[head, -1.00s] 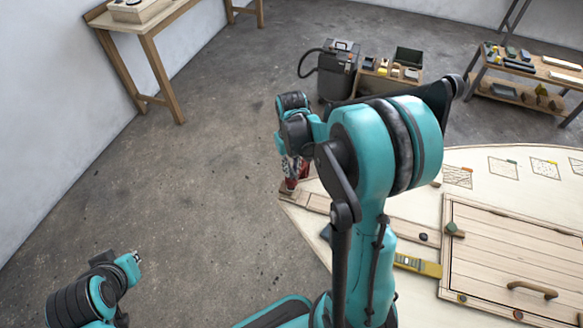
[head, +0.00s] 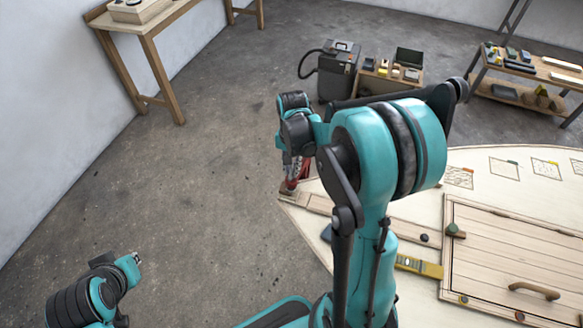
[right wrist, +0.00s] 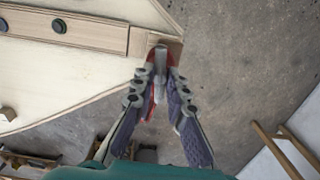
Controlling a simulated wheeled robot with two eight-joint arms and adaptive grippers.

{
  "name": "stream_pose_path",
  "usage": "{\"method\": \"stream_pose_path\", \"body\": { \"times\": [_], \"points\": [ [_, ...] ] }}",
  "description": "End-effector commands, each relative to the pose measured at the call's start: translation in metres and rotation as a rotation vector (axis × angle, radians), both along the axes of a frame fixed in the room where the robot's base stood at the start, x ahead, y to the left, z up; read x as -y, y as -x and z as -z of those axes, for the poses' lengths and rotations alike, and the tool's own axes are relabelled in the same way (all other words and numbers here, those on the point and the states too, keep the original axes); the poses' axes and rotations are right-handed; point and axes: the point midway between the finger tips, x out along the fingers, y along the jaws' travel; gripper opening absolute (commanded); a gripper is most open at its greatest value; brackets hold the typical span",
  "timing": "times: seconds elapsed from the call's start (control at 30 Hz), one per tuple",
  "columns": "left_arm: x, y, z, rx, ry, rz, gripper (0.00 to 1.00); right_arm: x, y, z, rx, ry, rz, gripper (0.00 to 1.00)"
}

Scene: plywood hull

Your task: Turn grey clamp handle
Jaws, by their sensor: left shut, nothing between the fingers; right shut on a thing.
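The grey clamp handle (right wrist: 160,60) is in the right wrist view, at the corner of the pale plywood panel. A red clamp part (right wrist: 148,104) shows behind my fingers, and also in the head view (head: 303,168). My right gripper (right wrist: 158,80) is shut on the handle, its two fingers meeting around it. In the head view my right gripper (head: 291,180) is at the panel's left corner, partly hidden by my own arm. The clamp's lower part is mostly covered. My left gripper (head: 134,258) is shut and empty at lower left, over the floor, far from the clamp.
The plywood panel (head: 478,168) carries a slatted hatch (head: 500,255) with a wooden handle (head: 534,290). A yellow level (head: 420,266) lies beside the hatch. A shelf (head: 520,90), a dark vacuum (head: 338,72) and a table (head: 120,25) stand farther back. Floor at left is clear.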

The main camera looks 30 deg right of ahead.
Motion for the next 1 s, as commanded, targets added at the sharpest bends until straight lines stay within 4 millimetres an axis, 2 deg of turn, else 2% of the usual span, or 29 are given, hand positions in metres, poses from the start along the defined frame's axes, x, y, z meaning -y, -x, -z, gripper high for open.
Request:
{"method": "stream_pose_path", "body": {
  "times": [0.6, 0.63, 0.7, 1.0],
  "points": [
    [0.0000, 0.0000, -0.0002, 0.000, 0.000, 0.000, 0.00, 0.0006, -0.0005, -0.0011, 0.000, 0.001, 0.042, 0.00],
    [0.0000, 0.0000, -0.0002, 0.000, 0.000, 0.000, 0.00, 0.0006, -0.0005, -0.0011, 0.000, 0.001, 0.042, 0.19],
    [0.0000, 0.0000, -0.0002, 0.000, 0.000, 0.000, 0.00, 0.0005, -0.0003, -0.0010, 0.000, 0.001, 0.042, 0.37],
    [0.0000, 0.0000, 0.0000, 0.000, 0.000, 0.000, 0.00, 0.0002, -0.0001, -0.0010, -0.001, 0.001, 0.042, 0.38]
  ]
}}
